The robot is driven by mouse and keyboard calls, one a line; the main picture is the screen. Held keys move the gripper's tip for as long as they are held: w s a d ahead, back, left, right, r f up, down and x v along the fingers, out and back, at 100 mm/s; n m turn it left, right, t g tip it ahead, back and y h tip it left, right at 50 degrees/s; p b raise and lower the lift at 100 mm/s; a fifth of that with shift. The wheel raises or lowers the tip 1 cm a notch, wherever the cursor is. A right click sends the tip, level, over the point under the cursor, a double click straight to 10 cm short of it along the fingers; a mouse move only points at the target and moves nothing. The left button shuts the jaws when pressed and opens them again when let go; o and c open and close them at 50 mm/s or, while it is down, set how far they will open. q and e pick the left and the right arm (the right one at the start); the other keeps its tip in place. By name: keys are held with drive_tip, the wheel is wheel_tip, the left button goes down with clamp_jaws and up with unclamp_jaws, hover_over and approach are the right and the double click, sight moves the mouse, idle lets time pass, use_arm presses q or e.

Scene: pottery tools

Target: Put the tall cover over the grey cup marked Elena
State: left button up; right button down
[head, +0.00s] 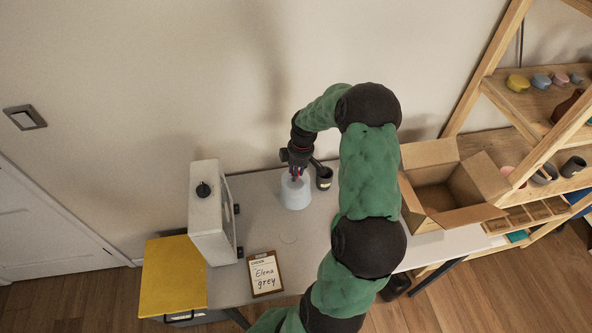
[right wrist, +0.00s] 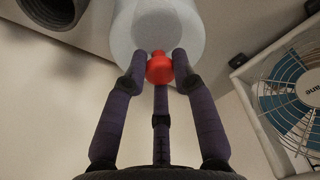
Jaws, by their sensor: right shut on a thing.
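The tall cover (head: 295,194) is a pale blue-white bell shape with a red knob (right wrist: 160,70) on top. My right gripper (head: 296,173) comes down on it from above, its fingers closed around the knob. The cover's pale body (right wrist: 155,28) also shows in the right wrist view. Whether its lower rim touches the table, or a cup is under it, I cannot tell. A dark grey cup (head: 324,181) stands just right of the cover; no name on it is readable. A clipboard (head: 265,273) reads "Elena grey". My left gripper is out of view.
A white boxy unit (head: 208,212) stands left of the cover; a fan grille (right wrist: 292,90) shows in the right wrist view. An open cardboard box (head: 450,190) and shelves (head: 545,105) are at right. The table front (head: 300,262) is clear around a faint circle.

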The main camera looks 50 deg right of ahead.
drive_tip(key=c, duration=0.9)
unclamp_jaws()
drive_tip(key=r, duration=0.4)
drive_tip(key=s+r, duration=0.1)
drive_tip(key=r, duration=0.7)
drive_tip(key=shift+s+d, duration=0.15)
drive_tip(key=shift+d, duration=0.2)
